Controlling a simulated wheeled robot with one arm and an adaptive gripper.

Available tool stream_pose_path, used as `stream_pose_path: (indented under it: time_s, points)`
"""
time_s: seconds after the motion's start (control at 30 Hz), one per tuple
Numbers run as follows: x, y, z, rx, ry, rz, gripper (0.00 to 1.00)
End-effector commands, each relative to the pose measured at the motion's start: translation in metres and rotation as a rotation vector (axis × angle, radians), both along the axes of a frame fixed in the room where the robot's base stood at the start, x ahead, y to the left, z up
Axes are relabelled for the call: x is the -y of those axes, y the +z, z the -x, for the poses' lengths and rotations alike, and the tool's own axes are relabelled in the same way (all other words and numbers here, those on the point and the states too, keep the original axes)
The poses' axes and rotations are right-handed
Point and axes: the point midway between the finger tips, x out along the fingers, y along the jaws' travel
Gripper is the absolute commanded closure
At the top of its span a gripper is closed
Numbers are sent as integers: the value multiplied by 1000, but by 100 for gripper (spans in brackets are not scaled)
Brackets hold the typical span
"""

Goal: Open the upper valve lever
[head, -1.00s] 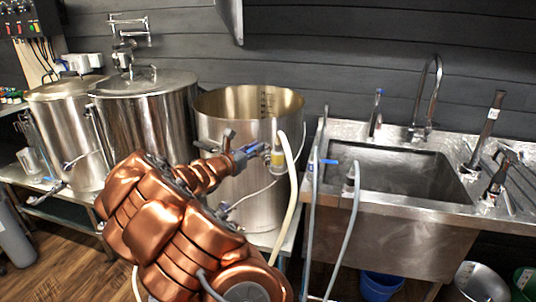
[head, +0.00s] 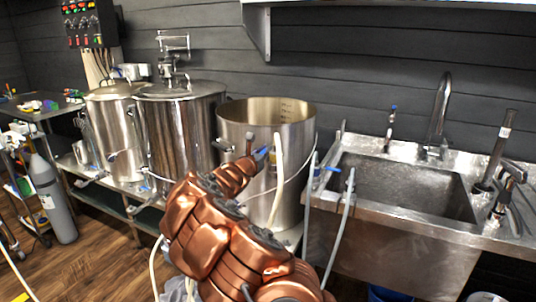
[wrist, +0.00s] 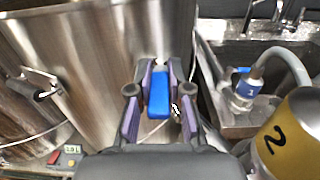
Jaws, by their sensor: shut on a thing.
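The blue valve lever (wrist: 159,93) shows in the wrist view between the purple finger pads of my gripper (wrist: 160,84). My gripper is shut on it, in front of the open steel kettle (wrist: 85,45). In the head view my gripper (head: 256,159) is at the front of the kettle (head: 283,145), and a bit of blue (head: 262,153) shows at its tip. The fingers and arm hide most of the valve body and the lower kettle front.
Two lidded kettles (head: 180,125) stand to the left. A pale hose (head: 277,175) hangs beside my gripper. A steel sink (head: 400,185) is on the right.

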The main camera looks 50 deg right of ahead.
Motion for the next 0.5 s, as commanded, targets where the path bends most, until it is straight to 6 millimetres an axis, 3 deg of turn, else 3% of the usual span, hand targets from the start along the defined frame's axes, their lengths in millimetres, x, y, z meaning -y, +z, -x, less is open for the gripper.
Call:
stream_pose_path:
  time_s: [0.33, 0.37, 0.5]
  points:
    - [0, 0, 0, -1, 1, 0, 100]
    - [0, 0, 0, -1, 1, 0, 81]
    - [0, 0, -1, 0, 2, 1, 66]
